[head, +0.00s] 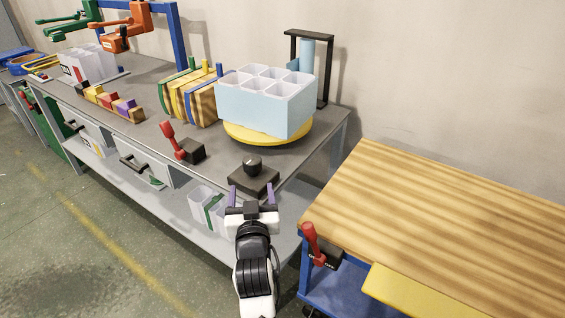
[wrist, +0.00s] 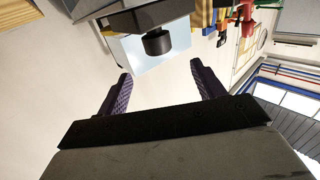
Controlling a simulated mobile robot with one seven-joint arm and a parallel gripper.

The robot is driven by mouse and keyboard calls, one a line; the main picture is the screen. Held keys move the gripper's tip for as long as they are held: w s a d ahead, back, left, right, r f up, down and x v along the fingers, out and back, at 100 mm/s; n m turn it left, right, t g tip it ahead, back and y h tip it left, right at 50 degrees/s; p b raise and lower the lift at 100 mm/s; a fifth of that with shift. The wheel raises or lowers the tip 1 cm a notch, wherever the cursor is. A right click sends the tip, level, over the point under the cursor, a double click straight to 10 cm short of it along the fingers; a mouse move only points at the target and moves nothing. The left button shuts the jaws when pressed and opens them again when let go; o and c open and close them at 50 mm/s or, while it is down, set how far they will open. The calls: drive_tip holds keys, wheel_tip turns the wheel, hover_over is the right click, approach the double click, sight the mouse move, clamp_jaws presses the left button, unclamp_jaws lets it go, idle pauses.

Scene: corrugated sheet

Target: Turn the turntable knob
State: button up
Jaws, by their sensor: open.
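The turntable knob (head: 252,165) is a black round knob on a dark square base (head: 254,181) near the front edge of the grey bench. The knob also shows in the wrist view (wrist: 158,42), ahead of the fingers and apart from them. The yellow turntable (head: 268,137) stands behind it, bearing a light blue box (head: 265,108) with several white compartments. My gripper (head: 253,190) is open and empty, with its purple fingers pointing toward the knob base. In the wrist view my gripper (wrist: 162,84) has a wide gap between its fingertips.
A red-handled lever (head: 169,137) stands left of the knob on the grey bench (head: 110,118). Wooden boards (head: 199,97) stand in a rack behind. A wooden-topped table (head: 440,210) with another red lever (head: 312,240) is at the right, across a narrow gap.

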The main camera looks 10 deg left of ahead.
sight(252, 159)
drive_tip(key=x, duration=0.4)
drive_tip(key=p+x, duration=0.1)
drive_tip(key=x, duration=0.4)
drive_tip(key=p+x, duration=0.1)
drive_tip(key=x, duration=0.3)
drive_tip(key=shift+w+f, duration=0.3)
drive_tip(key=shift+w, duration=0.15)
drive_tip(key=shift+c, duration=0.3)
drive_tip(key=c, duration=0.9)
